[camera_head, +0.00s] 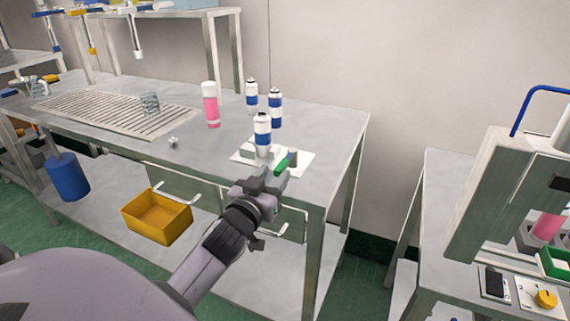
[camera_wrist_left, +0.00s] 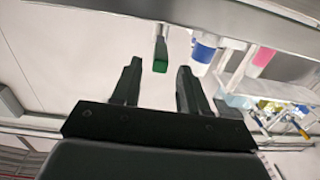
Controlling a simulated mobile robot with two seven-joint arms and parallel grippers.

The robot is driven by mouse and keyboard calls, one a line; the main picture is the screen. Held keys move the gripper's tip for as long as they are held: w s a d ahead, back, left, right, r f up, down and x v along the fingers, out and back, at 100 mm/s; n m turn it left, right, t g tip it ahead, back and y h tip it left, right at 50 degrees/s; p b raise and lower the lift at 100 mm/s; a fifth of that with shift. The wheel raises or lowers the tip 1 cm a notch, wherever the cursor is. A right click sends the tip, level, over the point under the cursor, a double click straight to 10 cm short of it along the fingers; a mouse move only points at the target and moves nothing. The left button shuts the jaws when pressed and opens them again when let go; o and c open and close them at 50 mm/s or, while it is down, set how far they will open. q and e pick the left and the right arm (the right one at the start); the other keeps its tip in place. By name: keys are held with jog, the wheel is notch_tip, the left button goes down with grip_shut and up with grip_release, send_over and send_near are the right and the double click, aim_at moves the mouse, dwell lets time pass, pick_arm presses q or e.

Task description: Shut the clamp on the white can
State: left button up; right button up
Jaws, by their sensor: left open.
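The white can with a blue band (camera_head: 262,126) stands upright on a pale plate near the bench's front edge. Part of it shows in the left wrist view (camera_wrist_left: 203,50). The clamp's green handle (camera_head: 286,160) sticks out beside the can's base, toward me. In the left wrist view the handle (camera_wrist_left: 160,56) lies beyond and between my open fingertips. My left gripper (camera_head: 268,178) is open and empty, just in front of the handle, with a gap between them. The clamp's jaws are partly hidden, so I cannot tell how they sit. My right gripper is out of view.
Two similar cans (camera_head: 251,96) (camera_head: 275,106) stand behind the white can. A pink can with a white cap (camera_head: 211,108) stands left of them. A slatted grate (camera_head: 110,112) lies further left. A yellow bin (camera_head: 157,217) is below the bench's front edge.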

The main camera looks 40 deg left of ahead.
aim_at(286, 160)
pick_arm(q)
jog(key=shift+x, duration=3.4)
jog(key=shift+f, duration=0.1)
grip_shut()
